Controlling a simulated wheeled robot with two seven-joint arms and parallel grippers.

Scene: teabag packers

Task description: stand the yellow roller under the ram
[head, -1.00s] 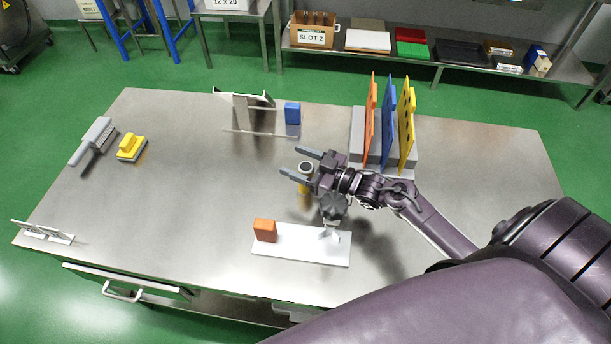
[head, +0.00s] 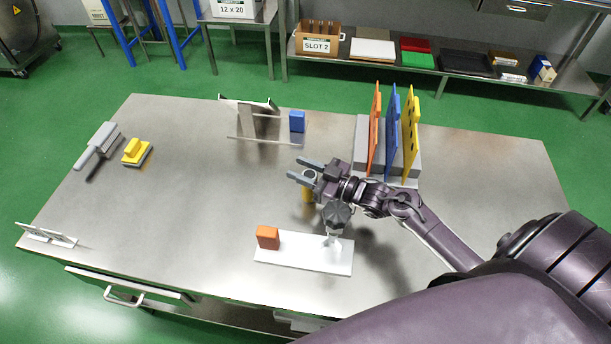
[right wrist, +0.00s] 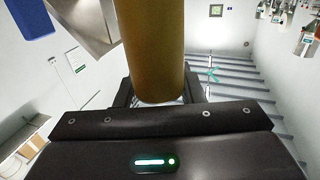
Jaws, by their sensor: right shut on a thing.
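The yellow roller (head: 307,193) is upright near the middle of the steel table, behind the white base plate (head: 285,262). My right gripper (head: 305,171) is shut on it near its top. In the right wrist view the roller (right wrist: 152,50) shows large between the fingers, a brownish-yellow cylinder. I cannot tell whether its foot touches the table. A grey faceted knob (head: 336,215) shows above the right part of the plate; I cannot tell if it belongs to the ram. My left gripper is not in view.
An orange block (head: 267,237) stands on the plate's left end. Orange, blue (head: 392,130) and yellow upright panels stand in a grey rack to the right. A blue block (head: 297,121) and a pale stand (head: 258,118) are at the back. The table's left middle is free.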

